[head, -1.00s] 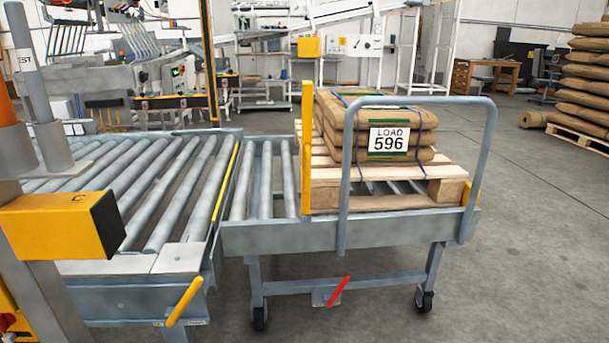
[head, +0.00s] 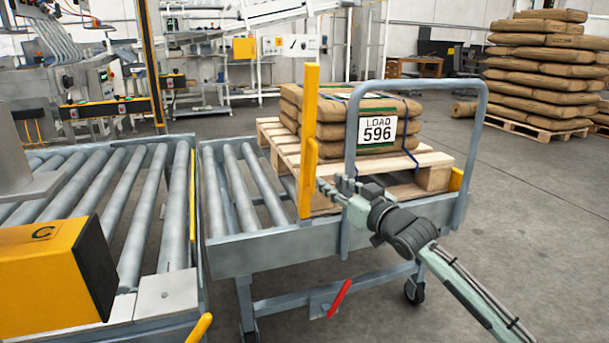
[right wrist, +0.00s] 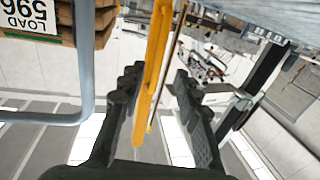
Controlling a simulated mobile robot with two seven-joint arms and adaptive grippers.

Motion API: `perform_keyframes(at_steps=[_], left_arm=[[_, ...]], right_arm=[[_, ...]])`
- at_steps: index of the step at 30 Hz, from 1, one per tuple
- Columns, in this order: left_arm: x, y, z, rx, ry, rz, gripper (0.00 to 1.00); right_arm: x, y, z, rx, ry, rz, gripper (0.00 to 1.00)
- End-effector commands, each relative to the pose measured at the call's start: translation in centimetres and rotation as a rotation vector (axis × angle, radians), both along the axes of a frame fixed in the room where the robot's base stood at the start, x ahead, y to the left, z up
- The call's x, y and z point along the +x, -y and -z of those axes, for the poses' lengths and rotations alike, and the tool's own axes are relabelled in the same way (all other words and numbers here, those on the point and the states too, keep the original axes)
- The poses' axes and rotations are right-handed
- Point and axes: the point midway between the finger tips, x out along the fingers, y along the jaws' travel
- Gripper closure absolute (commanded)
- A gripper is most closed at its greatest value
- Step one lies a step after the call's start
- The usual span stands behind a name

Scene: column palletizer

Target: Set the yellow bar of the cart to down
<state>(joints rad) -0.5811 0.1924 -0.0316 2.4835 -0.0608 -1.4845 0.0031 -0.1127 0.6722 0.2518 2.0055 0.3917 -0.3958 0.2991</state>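The cart's yellow bar (head: 310,105) stands upright at the near left part of the cart (head: 285,250). My right gripper (head: 330,188) comes in from the right, close to the bar's lower part. In the right wrist view the yellow bar (right wrist: 158,45) shows between the two open fingers of the gripper (right wrist: 155,88), with gaps visible beside it. I cannot tell whether a finger touches it. My left gripper is not in view.
A pallet (head: 437,177) with sacks labelled LOAD 596 (head: 340,105) sits on the cart, behind a grey handle frame (head: 482,130). A red lever (head: 339,298) is below. The roller conveyor (head: 130,215) is at left. Open floor lies at right.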

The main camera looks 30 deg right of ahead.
Motion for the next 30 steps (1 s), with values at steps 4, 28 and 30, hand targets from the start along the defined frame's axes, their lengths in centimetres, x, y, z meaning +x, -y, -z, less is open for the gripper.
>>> perform_keyframes(at_steps=[4, 28, 30], left_arm=[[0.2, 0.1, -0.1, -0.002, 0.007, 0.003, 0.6], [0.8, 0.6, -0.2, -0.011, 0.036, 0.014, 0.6], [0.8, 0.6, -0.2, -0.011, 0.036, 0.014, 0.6]], right_arm=[[1.7, 0.1, -0.2, 0.001, 0.003, 0.0, 0.68], [7.5, 0.3, 0.1, -0.001, -0.003, 0.001, 0.75], [7.5, 0.3, 0.1, -0.001, -0.003, 0.001, 0.84]])
